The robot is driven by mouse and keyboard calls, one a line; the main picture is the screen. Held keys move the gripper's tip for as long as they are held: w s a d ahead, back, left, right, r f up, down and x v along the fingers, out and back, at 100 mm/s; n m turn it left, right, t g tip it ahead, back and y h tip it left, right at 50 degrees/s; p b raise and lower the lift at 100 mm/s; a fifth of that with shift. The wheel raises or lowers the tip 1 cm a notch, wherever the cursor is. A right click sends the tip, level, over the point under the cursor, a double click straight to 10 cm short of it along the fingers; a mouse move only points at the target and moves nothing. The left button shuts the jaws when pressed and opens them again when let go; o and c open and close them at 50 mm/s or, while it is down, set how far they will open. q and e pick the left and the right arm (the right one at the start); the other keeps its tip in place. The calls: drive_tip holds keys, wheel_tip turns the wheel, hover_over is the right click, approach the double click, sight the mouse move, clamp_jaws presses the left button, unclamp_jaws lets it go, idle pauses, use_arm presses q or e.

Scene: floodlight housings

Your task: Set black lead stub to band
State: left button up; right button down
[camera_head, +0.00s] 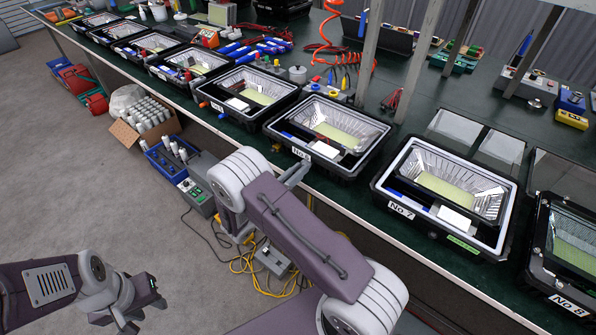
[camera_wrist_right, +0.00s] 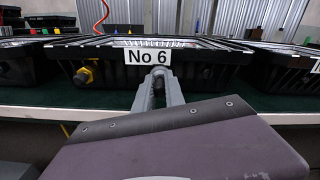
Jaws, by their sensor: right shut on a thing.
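My right gripper (camera_head: 296,172) is at the front wall of the housing labelled No 6 (camera_head: 350,165), at the table's front edge. In the right wrist view its two grey fingers (camera_wrist_right: 158,82) are shut on a small dark piece (camera_wrist_right: 158,90), likely the black lead stub, mostly hidden between them. The fingertips are just below the No 6 label (camera_wrist_right: 150,57); I cannot tell whether they touch the housing. I cannot make out the band. My left gripper (camera_head: 138,296) is low over the floor, far from the table.
Several floodlight housings stand in a row, with No 7 (camera_head: 388,212) to the right of No 6. Tools, blue markers and an orange coiled hose (camera_head: 325,55) lie behind. A cardboard box (camera_head: 124,132) and a blue crate (camera_head: 165,170) stand on the floor.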

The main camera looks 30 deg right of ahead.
idle(0.7)
drive_tip(key=shift+s+a+p, duration=0.25)
drive_tip(key=shift+a+p, duration=0.1)
drive_tip(key=shift+a, duration=0.25)
drive_tip(key=c, duration=1.4)
unclamp_jaws()
drive_tip(key=v, duration=0.9)
